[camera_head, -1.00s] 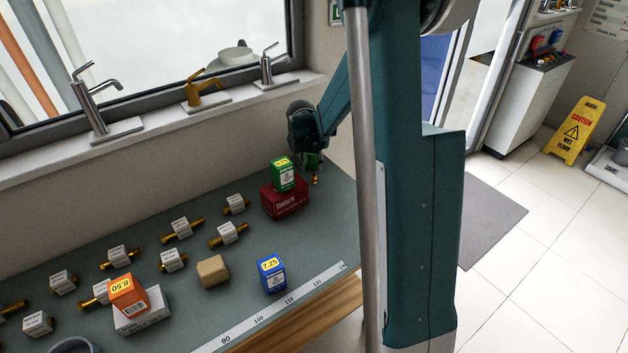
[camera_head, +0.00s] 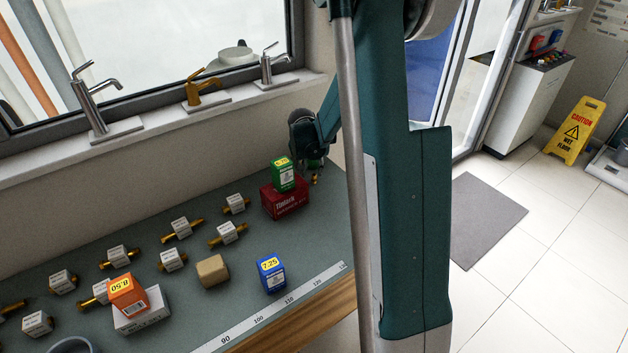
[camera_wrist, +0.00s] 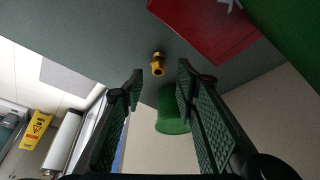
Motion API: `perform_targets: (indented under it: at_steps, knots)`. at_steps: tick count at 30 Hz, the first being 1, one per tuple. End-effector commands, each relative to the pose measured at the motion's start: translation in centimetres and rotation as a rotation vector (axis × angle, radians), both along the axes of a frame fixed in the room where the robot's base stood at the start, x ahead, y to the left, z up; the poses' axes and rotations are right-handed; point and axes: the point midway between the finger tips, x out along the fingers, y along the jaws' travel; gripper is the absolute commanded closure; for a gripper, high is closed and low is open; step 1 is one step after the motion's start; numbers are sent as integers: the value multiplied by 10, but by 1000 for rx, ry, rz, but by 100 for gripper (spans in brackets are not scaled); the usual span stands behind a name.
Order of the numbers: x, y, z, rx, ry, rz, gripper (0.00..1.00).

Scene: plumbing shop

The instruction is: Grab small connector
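The small connector (camera_wrist: 158,64) is a short brass fitting lying on the grey-green bench top. In the wrist view it shows beyond the gap between my fingertips, and nothing touches it. In the head view the connector (camera_head: 315,180) is a tiny gold spot just right of the red box. My gripper (camera_wrist: 160,82) is open and empty, its two ribbed fingers spread on either side of the connector's line.
A red box (camera_head: 283,201) with a green box (camera_head: 284,175) on top stands just left of my gripper. A green cup-like object (camera_wrist: 172,118) shows behind my right finger. Labelled brass fittings, a blue box (camera_head: 271,275) and an orange box (camera_head: 127,294) lie farther left.

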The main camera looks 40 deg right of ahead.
Motion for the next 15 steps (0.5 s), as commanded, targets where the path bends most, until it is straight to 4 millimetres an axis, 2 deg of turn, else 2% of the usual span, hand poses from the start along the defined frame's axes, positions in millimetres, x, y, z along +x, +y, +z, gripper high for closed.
perform_targets:
  at_steps: [15]
  knots:
    - [1,-2,-6,0,0,0,69]
